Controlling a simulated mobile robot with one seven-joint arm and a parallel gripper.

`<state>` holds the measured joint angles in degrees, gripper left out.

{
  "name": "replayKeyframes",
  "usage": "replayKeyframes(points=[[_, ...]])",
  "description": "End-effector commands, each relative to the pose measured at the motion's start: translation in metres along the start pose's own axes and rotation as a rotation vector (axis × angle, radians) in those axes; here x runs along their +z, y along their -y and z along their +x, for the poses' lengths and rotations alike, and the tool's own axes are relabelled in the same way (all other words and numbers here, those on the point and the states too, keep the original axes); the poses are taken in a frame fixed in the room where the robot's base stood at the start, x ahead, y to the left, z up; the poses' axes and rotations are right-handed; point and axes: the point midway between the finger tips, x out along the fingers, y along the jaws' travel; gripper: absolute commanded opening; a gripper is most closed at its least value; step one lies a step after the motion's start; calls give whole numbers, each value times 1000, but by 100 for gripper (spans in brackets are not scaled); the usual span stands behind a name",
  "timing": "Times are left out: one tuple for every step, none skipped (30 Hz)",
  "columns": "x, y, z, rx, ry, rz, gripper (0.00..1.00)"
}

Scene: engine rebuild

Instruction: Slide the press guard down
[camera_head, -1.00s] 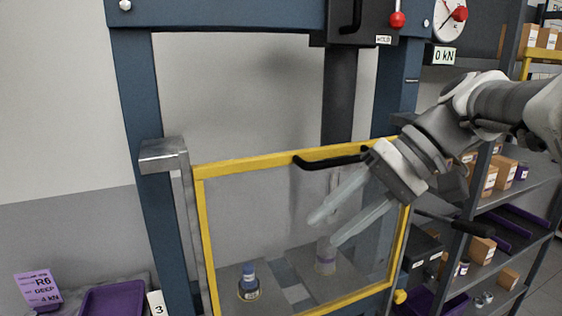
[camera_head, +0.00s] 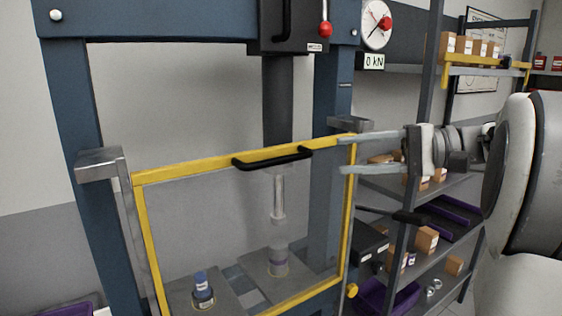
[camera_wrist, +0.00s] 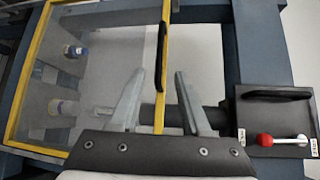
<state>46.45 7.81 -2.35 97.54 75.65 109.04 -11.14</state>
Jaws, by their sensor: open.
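The press guard (camera_head: 145,232) is a clear panel in a yellow frame, standing across the front of the blue press. Its top bar carries a black handle (camera_head: 272,159). Through the panel I see the press ram and two small parts on the press bed. My gripper (camera_head: 342,155) is open and empty, to the right of the handle by the guard's top right corner. In the wrist view, the guard's yellow top bar runs between my gripper's fingers (camera_wrist: 157,85), and the handle (camera_wrist: 162,55) lies just beyond them. I cannot tell whether the fingers touch the bar.
The blue press post (camera_head: 85,150) and a grey guide bracket (camera_head: 98,165) stand at left. A red-knobbed lever (camera_head: 325,27) hangs from the press head, beside a gauge (camera_head: 376,25) with a 0 kN readout. Shelves with boxes (camera_head: 427,240) stand close at right.

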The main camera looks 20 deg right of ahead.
Motion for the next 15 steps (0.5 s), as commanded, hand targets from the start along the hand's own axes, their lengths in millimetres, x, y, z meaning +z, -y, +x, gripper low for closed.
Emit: replayKeyframes(points=[[2,1,13,0,5,0,47],[1,1,19,0,5,0,47],[1,1,28,0,4,-1,47],[2,1,35,0,5,-1,47],[2,1,41,1,4,-1,47],[2,1,50,0,5,-1,47],[1,1,57,1,5,0,47],[1,1,63,1,4,0,47],[2,1,72,2,5,0,47],[2,1,78,1,4,0,47],[1,1,84,1,4,0,47],[1,1,91,1,3,0,47],[2,1,96,1,4,0,47],[2,1,101,2,3,0,47],[1,0,106,1,4,0,47]])
